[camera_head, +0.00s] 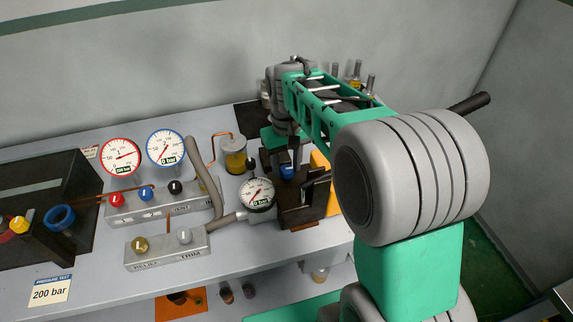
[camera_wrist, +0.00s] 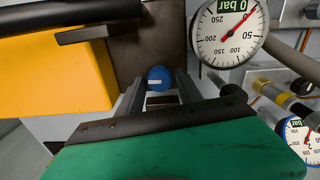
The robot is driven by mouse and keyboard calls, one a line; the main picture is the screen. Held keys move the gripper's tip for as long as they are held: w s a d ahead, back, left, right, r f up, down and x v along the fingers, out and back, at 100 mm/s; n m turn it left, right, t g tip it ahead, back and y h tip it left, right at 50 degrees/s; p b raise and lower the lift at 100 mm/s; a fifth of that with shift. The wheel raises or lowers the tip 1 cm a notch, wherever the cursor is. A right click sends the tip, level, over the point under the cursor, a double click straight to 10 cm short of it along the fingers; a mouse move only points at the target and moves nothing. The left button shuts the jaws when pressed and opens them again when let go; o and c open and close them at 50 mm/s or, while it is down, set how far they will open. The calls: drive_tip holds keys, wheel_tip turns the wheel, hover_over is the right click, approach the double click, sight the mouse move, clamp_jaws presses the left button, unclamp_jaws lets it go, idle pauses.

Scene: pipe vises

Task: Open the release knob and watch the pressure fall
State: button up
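A blue knob (camera_head: 288,171) with a white mark sits on the dark pump body (camera_head: 302,208); no label on it is legible. The knob also shows in the wrist view (camera_wrist: 159,77). My gripper (camera_wrist: 160,88) points at it, with one finger to each side and a gap between them. I cannot tell whether the fingers touch the knob. The pump gauge (camera_head: 257,194) reads 0 bar; it also shows in the wrist view (camera_wrist: 228,33). The red-rimmed gauge (camera_head: 121,157) shows about 200 bar, its digits blurred. The blue-rimmed gauge (camera_head: 166,147) reads 0 bar.
A manifold (camera_head: 152,212) carries red, blue and black knobs. A front block (camera_head: 168,250) marked RELIEF and TRIM has gold and silver knobs. A yellow block (camera_wrist: 55,70) stands beside the pump. A card (camera_head: 50,290) says 200 bar. A grey hose (camera_head: 205,170) curves behind.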

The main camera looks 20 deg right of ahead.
sight(286, 169)
drive_tip(key=shift+o, duration=0.9)
wheel_tip(286, 169, up, 8)
drive_tip(key=shift+f+b, duration=0.1)
drive_tip(key=shift+b, duration=0.25)
